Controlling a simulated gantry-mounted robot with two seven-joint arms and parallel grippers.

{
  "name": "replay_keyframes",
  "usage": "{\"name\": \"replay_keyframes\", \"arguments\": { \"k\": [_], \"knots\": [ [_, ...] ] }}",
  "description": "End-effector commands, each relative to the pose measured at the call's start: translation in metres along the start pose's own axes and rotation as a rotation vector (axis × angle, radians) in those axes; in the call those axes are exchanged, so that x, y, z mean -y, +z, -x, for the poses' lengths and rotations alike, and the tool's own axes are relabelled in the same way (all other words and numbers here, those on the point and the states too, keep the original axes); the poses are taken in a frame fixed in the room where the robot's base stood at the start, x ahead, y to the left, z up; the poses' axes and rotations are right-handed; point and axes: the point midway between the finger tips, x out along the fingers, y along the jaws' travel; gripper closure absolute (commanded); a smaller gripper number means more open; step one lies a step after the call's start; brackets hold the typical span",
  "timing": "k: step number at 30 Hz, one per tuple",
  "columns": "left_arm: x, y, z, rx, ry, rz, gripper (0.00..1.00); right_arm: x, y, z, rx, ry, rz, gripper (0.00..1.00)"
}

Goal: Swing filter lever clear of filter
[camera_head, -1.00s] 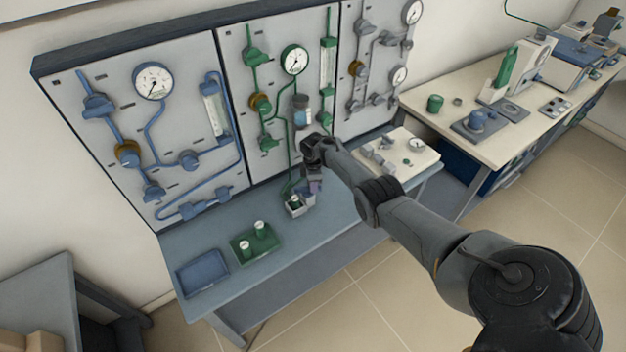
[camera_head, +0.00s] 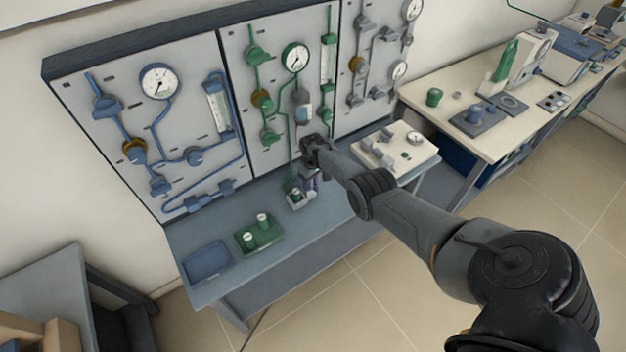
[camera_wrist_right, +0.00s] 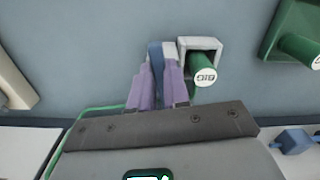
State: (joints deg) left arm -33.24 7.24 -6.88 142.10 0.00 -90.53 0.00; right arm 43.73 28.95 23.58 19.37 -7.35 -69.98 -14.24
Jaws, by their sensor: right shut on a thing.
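My right gripper (camera_head: 311,184) hangs in front of the middle panel, low over the bench. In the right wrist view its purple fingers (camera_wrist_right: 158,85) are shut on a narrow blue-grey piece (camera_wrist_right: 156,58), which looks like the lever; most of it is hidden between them. Just right of the fingers, a green cylinder with a white labelled top (camera_wrist_right: 204,75) sits in a grey square holder (camera_wrist_right: 184,43). The holder also shows in the head view (camera_head: 296,205). A grey canister with a clear lower part (camera_head: 303,110) hangs on the middle panel above the gripper. My left gripper is not in view.
A green tray (camera_head: 244,251) with two white-topped green cylinders and an empty blue tray (camera_head: 207,272) lie on the bench to the left. A white board with small fittings (camera_head: 375,150) lies to the right. The panels carry pipes, valves and gauges.

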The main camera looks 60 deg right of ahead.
Motion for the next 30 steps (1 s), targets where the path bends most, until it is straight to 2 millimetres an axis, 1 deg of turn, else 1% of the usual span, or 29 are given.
{"name": "replay_keyframes", "arguments": {
  "k": [6,12,27,28,30],
  "knots": [
    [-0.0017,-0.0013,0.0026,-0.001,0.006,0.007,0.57,0.0029,-0.0005,-0.0001,-0.002,0.0,-0.117,1.0],
    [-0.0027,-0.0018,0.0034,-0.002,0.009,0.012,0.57,0.0041,-0.0005,-0.0007,-0.001,-0.001,-0.173,1.0],
    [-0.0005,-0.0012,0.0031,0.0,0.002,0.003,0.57,0.004,-0.0004,-0.0012,-0.002,0.0,-0.194,1.0],
    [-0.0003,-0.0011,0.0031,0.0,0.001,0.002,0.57,0.0039,-0.0004,-0.0012,-0.002,0.0,-0.194,0.83],
    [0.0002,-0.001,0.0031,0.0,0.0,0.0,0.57,0.0039,-0.0003,-0.0012,-0.001,0.0,-0.193,0.72]
  ]
}}
